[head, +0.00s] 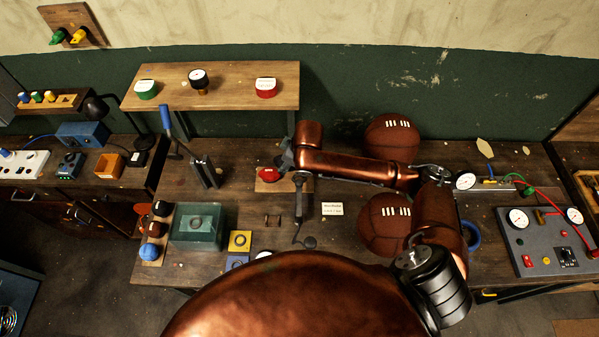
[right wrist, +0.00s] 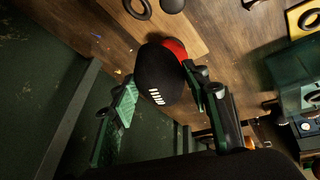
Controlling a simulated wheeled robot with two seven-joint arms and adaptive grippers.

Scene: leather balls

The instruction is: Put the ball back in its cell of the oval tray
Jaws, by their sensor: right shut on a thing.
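In the right wrist view, my right gripper (right wrist: 160,88) is shut on a dark ball (right wrist: 157,70) with a row of short white marks, one finger on each side of it. In the head view, my right arm reaches left across the table, with the gripper (head: 286,160) near a red knob (head: 267,173) on a small wooden board. The held ball is hidden there. Two large brown balls (head: 391,137) (head: 384,224) with white laces lie on the table to the right. I cannot make out an oval tray. My left gripper is not in view.
A wooden shelf (head: 212,90) stands at the back. A green box (head: 199,227) and a board with small balls (head: 153,236) are at left. A gauge panel (head: 541,240) is at right. A white card (head: 332,209) lies mid-table. A red thing (right wrist: 176,48) is behind the held ball.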

